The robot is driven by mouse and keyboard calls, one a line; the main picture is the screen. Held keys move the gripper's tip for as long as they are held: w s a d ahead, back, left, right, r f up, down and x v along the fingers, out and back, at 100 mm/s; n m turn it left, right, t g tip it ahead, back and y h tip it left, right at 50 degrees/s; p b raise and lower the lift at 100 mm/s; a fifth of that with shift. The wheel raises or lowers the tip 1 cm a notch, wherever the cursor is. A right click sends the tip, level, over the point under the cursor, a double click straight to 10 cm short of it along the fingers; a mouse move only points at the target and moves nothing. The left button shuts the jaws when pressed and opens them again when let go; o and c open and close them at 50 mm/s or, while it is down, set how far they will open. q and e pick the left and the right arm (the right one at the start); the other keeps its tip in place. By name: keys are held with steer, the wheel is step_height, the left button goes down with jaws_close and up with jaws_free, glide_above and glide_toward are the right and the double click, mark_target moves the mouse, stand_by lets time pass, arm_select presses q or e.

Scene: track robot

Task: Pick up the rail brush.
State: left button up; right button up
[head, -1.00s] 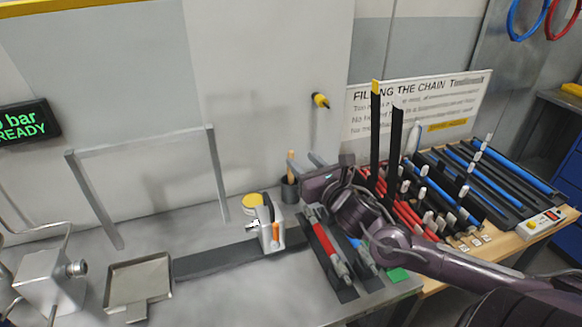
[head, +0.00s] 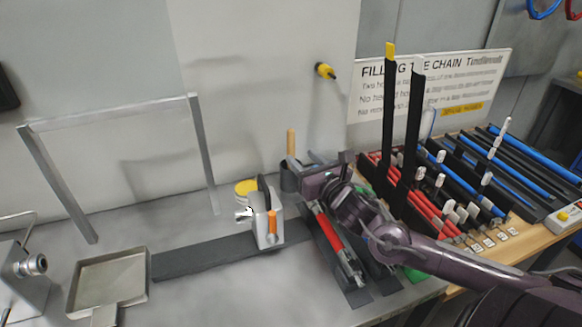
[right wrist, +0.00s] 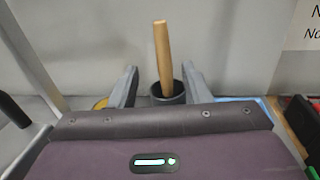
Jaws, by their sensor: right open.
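A wooden handle (head: 291,143), which looks like the rail brush's, stands upright in a dark cup (head: 289,179) at the back of the grey bench. Its lower end is hidden inside the cup. The handle (right wrist: 163,58) and the cup (right wrist: 170,97) also show in the right wrist view, ahead of my gripper. My right gripper (head: 319,161) is just right of the cup in the head view. It is open and empty, with one finger on each side of the handle and cup as seen in the right wrist view (right wrist: 158,74). My left gripper is not in view.
A small grey device with an orange part (head: 267,228) and a yellow-lidded tin (head: 246,190) stand left of the cup. A red tool (head: 332,240) lies under my right arm. Racks of red and blue bars (head: 450,175) fill the right. A metal tray (head: 108,280) sits at left.

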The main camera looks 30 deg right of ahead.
mark_target(293, 147)
steer(key=shift+w+r, duration=0.15)
steer(key=shift+w, duration=0.55)
steer(key=shift+w+d, duration=0.15)
steer(key=shift+w, duration=0.5)
steer(key=w, duration=0.2)
steer(key=w+p, duration=0.1)
steer(key=shift+w+d, duration=0.35)
steer(key=shift+w+f+p, duration=0.25)
steer(key=shift+w+p, duration=0.05)
steer(key=shift+w, duration=0.35)
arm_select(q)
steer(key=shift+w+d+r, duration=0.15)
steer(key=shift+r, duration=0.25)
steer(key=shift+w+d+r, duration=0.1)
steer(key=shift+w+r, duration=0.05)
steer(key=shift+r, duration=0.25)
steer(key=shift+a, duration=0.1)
arm_select(e)
jaws_close()
